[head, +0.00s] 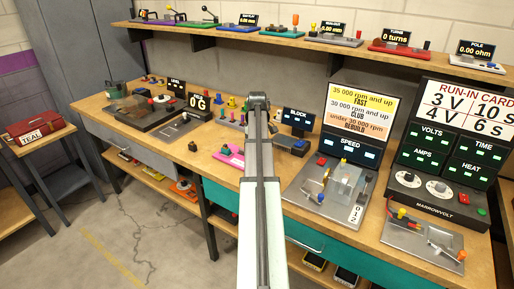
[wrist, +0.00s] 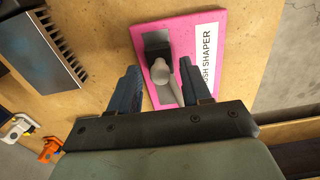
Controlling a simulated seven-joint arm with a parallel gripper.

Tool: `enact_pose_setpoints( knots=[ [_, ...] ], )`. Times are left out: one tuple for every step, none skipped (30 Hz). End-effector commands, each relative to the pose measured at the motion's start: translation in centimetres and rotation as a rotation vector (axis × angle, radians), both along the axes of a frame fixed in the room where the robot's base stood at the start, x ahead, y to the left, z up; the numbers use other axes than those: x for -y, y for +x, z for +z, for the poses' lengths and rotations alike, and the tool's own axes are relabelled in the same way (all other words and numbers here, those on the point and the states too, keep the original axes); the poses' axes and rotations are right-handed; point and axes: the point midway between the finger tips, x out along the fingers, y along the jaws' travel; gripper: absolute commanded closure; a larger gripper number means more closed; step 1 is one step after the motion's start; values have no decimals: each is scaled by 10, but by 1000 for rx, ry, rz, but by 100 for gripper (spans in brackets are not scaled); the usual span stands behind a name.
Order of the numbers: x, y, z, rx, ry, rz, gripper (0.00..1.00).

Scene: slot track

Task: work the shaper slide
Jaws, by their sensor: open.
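The brush shaper is a pink plate (wrist: 203,22) with a white label, partly cut off, reading "SH SHAPER". On it are a dark block (wrist: 157,42) and a pale grey knob or lever (wrist: 186,72) over a grey strip. My gripper (wrist: 159,68) is open, with one dark finger on each side of the grey knob; I cannot tell whether either touches it. In the head view the pink plate (head: 230,157) lies on the wooden bench, just left of my arm. My fingertips cannot be made out there.
A finned dark block (wrist: 46,45) stands left of the plate in the wrist view. The bench edge and floor (wrist: 290,80) are at the right. In the head view, the speed stand (head: 334,185) is right of my arm, and several small coloured parts (head: 232,103) stand behind the plate.

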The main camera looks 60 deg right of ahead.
Motion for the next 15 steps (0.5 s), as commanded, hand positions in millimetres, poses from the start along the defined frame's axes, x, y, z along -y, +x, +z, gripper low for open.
enact_pose_setpoints(
  knots=[
    [0,0,-1,0,0,0,52],
    [0,0,-1,0,0,0,52],
    [0,0,-1,0,0,0,52],
    [0,0,-1,0,0,0,52],
    [0,0,-1,0,0,0,52],
    [0,0,-1,0,0,0,52],
    [0,0,-1,0,0,0,52],
    [0,0,-1,0,0,0,52],
    [0,0,-1,0,0,0,55],
    [0,0,-1,0,0,0,58],
    [0,0,-1,0,0,0,61],
    [0,0,-1,0,0,0,65],
    [0,0,-1,0,0,0,67],
    [0,0,-1,0,0,0,70],
    [0,0,-1,0,0,0,74]
  ],
)
